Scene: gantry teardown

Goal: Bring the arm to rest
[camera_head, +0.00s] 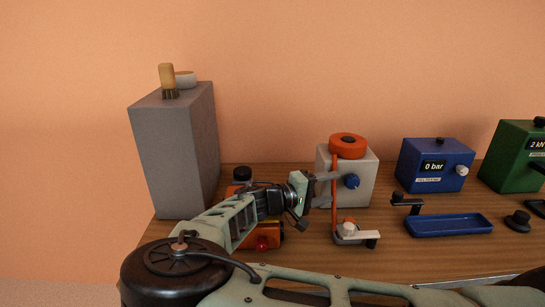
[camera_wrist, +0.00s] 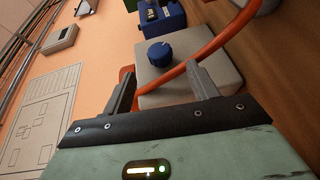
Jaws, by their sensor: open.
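My gripper (camera_head: 322,189) is open and empty in the head view, just left of a pale grey box (camera_head: 362,176) with a blue knob (camera_head: 351,182) and an orange ring (camera_head: 347,142) on top. In the wrist view my gripper (camera_wrist: 165,88) shows its two fingers spread apart, with the grey box (camera_wrist: 190,62) and the blue knob (camera_wrist: 160,53) beyond them. An orange hose (camera_wrist: 212,47) runs across the box close to one finger; I cannot tell whether they touch. My arm reaches over the wooden bench from the lower part of the head view.
A tall grey block (camera_head: 172,150) with a brush (camera_head: 167,80) on top stands at left. An orange device (camera_head: 268,238) is partly hidden behind my arm. A blue box (camera_head: 433,166), a blue tray (camera_head: 449,226) and a green box (camera_head: 516,160) stand at right. Bare bench (camera_head: 420,255) shows in front.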

